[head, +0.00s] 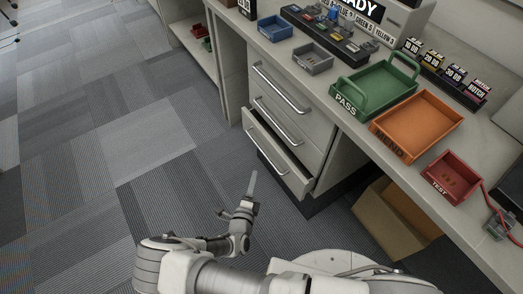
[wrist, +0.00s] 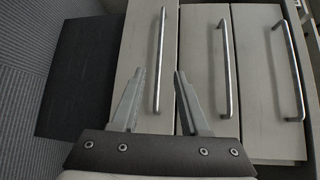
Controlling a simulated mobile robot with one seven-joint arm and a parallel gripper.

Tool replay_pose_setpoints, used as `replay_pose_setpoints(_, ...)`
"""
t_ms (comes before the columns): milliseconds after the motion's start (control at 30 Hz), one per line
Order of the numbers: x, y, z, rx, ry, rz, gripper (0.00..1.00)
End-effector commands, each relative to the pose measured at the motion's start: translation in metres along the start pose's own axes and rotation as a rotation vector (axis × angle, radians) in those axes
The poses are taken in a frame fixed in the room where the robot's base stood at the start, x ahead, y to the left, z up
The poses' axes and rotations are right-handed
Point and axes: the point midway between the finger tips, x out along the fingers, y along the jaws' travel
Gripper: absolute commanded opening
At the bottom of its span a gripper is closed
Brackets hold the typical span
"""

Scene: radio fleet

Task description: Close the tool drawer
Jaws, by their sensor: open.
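A grey cabinet under the bench has three stacked drawers with bar handles. The bottom drawer (head: 284,163) stands partly out, with a dark gap along its top; the two above sit flush. Its handle (head: 272,147) faces the open floor. In the wrist view the drawer fronts lie sideways, and the leftmost front (wrist: 137,45) carries a handle (wrist: 159,50) that appears between my fingertips. My gripper (head: 253,176) is open and empty, out in front of the bottom drawer and apart from it in the head view. It also shows in the wrist view (wrist: 160,74). The drawer's inside is mostly hidden.
A cardboard box (head: 374,222) stands on the floor right of the cabinet. Above, the bench holds a green tray (head: 346,105), an orange tray (head: 394,150) and a red tray (head: 433,185). The carpet (head: 110,120) left of the cabinet is clear.

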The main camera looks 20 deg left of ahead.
Motion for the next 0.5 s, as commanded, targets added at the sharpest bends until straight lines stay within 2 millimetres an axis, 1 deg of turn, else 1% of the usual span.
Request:
replay_pose_setpoints(33,0.012,0.002,-0.002,0.001,0.003,-0.003,0.45)
replay_pose_setpoints(100,0.027,0.002,-0.002,0.002,0.004,-0.003,0.45)
replay_pose_setpoints(500,0.113,0.003,-0.002,0.003,0.004,-0.002,0.45)
